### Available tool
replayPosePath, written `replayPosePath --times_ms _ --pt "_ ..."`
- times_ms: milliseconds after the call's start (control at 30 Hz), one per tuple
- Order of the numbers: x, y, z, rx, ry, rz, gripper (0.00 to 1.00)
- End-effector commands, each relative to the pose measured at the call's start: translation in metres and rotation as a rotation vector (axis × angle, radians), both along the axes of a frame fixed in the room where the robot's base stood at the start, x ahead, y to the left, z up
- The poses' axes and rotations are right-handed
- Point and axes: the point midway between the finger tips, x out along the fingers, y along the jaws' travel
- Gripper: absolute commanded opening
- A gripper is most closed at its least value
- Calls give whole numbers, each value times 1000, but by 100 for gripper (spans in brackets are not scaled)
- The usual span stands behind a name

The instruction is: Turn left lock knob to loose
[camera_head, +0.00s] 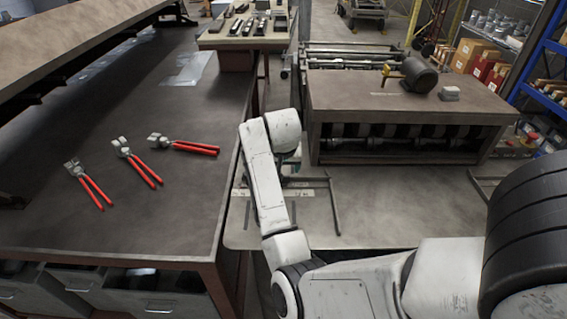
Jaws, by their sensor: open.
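The forming machine (350,97) stands ahead, right of centre, with a dark row of rollers in the open front under its top. A flat plate (375,207) with a thin upright-looking bar (333,205) extends from its front. I cannot make out a left lock knob; it may be too small or hidden behind my arm. My arm rises from the lower right, bends near the bottom middle and reaches up to the plate's left side. My gripper does not show clearly; the wrist end of the arm hides that area.
A long workbench (120,215) fills the left, holding several red-handled tools (138,165). A motor (418,75) and a small grey block (449,93) sit on the machine's top. Blue shelving (535,70) stands far right. The plate's right part looks clear.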

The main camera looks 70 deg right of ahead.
Motion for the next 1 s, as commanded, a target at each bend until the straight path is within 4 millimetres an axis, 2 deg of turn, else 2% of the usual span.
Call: replayPosePath --times_ms 100,300,1000 --pt "-3 7 17 -2 -4 -1 72" --pt "-6 13 34 -1 -1 -2 72" --pt "-6 16 34 -3 2 8 72"
